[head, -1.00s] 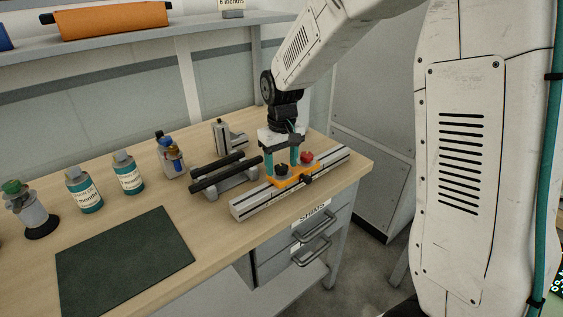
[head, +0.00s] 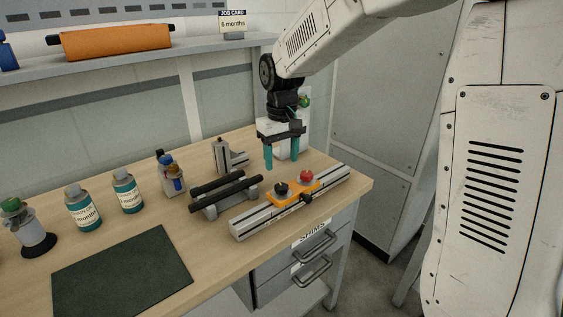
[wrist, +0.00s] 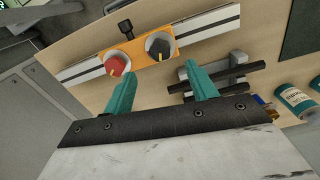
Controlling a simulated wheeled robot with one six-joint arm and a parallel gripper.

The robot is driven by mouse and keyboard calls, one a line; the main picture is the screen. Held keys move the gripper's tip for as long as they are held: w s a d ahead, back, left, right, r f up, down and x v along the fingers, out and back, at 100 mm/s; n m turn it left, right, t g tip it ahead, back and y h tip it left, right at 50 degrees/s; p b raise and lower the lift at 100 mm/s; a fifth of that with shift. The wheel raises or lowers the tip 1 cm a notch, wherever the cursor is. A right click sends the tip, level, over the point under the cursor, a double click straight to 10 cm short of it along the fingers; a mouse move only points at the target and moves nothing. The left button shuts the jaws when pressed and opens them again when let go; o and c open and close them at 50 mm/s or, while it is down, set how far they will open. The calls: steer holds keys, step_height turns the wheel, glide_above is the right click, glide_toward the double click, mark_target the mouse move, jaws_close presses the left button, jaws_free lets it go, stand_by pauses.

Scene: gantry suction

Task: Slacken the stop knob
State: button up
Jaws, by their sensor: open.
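An orange block (head: 296,193) sits on the grey slotted rail (head: 255,222) on the bench. It carries a black round knob (head: 281,188) and a red round knob (head: 306,176), each with a pointer mark in the wrist view. A small black side knob (head: 306,198) sticks out of the block's front; the wrist view shows it too (wrist: 126,27). I cannot tell by label which is the stop knob. My gripper (head: 281,160) is open and empty, above and behind the block. In the wrist view its teal fingers (wrist: 160,75) are apart and touch no knob.
Dark bars on a grey stand (head: 224,195) lie left of the rail. A grey angle bracket (head: 230,155) stands behind them. Several bottles (head: 83,210) and a dark mat (head: 122,272) are at left. A drawer unit (head: 305,265) is below the bench's front edge.

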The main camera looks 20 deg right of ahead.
mark_target(282, 185)
steer(key=m, duration=0.5)
steer(key=shift+m, duration=0.3)
steer(key=m, duration=0.2)
steer(key=shift+m, duration=0.3)
steer(key=shift+f+m, duration=0.2)
steer(key=shift+m, duration=0.1)
step_height(282, 185, down, 8)
steer(key=shift+r, duration=0.2)
steer(key=c, duration=1)
